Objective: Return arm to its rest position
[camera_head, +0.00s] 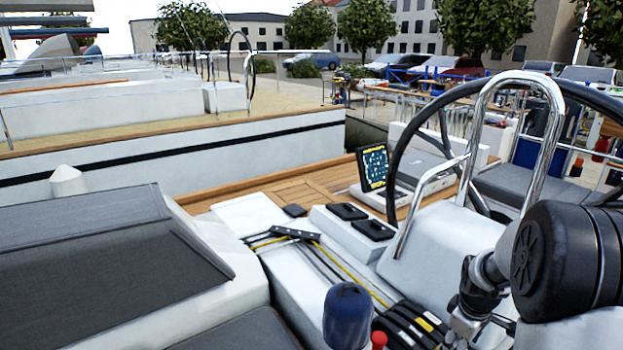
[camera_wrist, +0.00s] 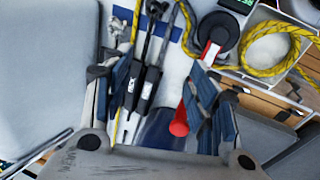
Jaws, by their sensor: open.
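My gripper (camera_wrist: 160,88) is open in the wrist view, its two blue-padded fingers spread apart with nothing held. Black clutch levers (camera_wrist: 145,85) and a dark blue cylinder (camera_wrist: 160,128) show between and beyond the fingers. A red knob (camera_wrist: 180,122) shows close beside the right finger; I cannot tell whether they touch. In the head view my arm comes in at the lower right, with the wrist (camera_head: 468,305) low over the cockpit, near black clutches (camera_head: 412,325). The gripper's fingers are not clearly seen there.
A steering wheel (camera_head: 398,150) and a chrome rail (camera_head: 553,130) stand close behind my arm. The blue-topped cylinder (camera_head: 348,315) and a red cap (camera_head: 378,339) stand at the bottom. A coiled yellow rope (camera_wrist: 246,52) lies in a tray. A chart display (camera_head: 373,168) stands on the deck.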

